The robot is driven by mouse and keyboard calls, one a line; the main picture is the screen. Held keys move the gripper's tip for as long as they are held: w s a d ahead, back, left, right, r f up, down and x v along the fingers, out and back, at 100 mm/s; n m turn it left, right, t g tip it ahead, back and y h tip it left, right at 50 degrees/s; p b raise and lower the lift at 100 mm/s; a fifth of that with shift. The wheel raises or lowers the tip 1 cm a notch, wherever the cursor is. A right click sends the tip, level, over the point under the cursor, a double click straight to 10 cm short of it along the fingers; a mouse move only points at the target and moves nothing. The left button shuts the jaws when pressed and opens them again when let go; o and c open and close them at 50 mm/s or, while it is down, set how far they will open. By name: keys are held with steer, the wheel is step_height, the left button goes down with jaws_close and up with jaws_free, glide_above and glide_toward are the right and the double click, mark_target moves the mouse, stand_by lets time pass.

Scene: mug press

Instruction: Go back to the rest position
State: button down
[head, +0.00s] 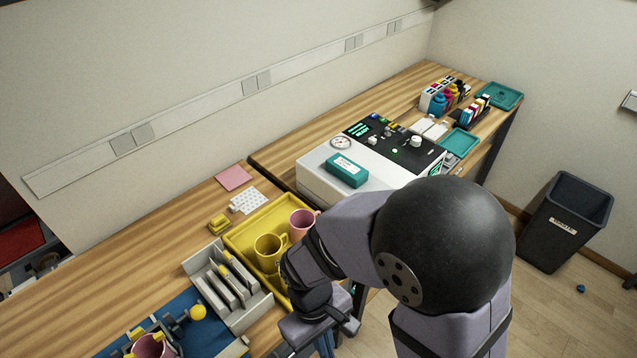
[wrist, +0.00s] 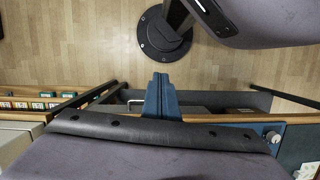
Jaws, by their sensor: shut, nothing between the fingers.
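My gripper (head: 326,345) hangs at the front edge of the bench in the head view, below the yellow tray. In the wrist view its blue fingers (wrist: 161,88) are together with nothing between them, above the wooden floor. My arm covers part of the tray's right side and part of the bench front. A yellow mug (head: 269,251) and a pink mug (head: 302,224) stand upright in the yellow tray (head: 240,237). Another pink mug (head: 153,346) is at the lower left, at a device with a yellow knob (head: 198,312), cut by the picture's edge.
A grey slotted rack (head: 259,307) stands left of the tray, beside a blue mat (head: 205,337). A white machine (head: 317,180) with a teal box (head: 347,170) stands behind. Bottles (head: 438,103) and teal trays stand farther back. A dark bin (head: 566,222) stands on the floor at right.

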steer(key=w+d+r+m+t+y, duration=0.1)
steer(key=w+d+r+m, duration=0.1)
steer(key=d, duration=0.4)
steer(key=w+d+r+m+t, duration=0.1)
steer(key=w+d+r+m, duration=0.1)
steer(key=d+r+m, duration=0.2)
steer(key=d+m, duration=0.1)
steer(key=d, duration=0.2)
steer(key=shift+w+d+m+y, duration=0.25)
steer(key=shift+w+m+y, duration=0.05)
steer(key=shift+w+y, duration=0.1)
steer(key=shift+a, duration=0.1)
steer(key=s+a+f+n+h+p, duration=0.1)
steer(key=s+a+f+n, duration=0.2)
steer(key=a, duration=0.6)
steer(key=a+f+n+g+p, duration=0.1)
steer(key=a+f+n, duration=0.1)
steer(key=a+n, duration=0.5)
steer(key=s+a+f+n+h+p, duration=0.1)
steer(key=s+a+f+n, duration=0.15)
steer(key=a, duration=0.85)
steer(key=w+a+r+n+y, duration=0.1)
steer(key=w+a+r, duration=0.1)
steer(key=w+a, duration=0.2)
steer(key=w+a+r+n+t+y, duration=0.1)
steer(key=w+a+r, duration=0.1)
steer(key=a, duration=0.7)
steer(key=shift+w, duration=0.85)
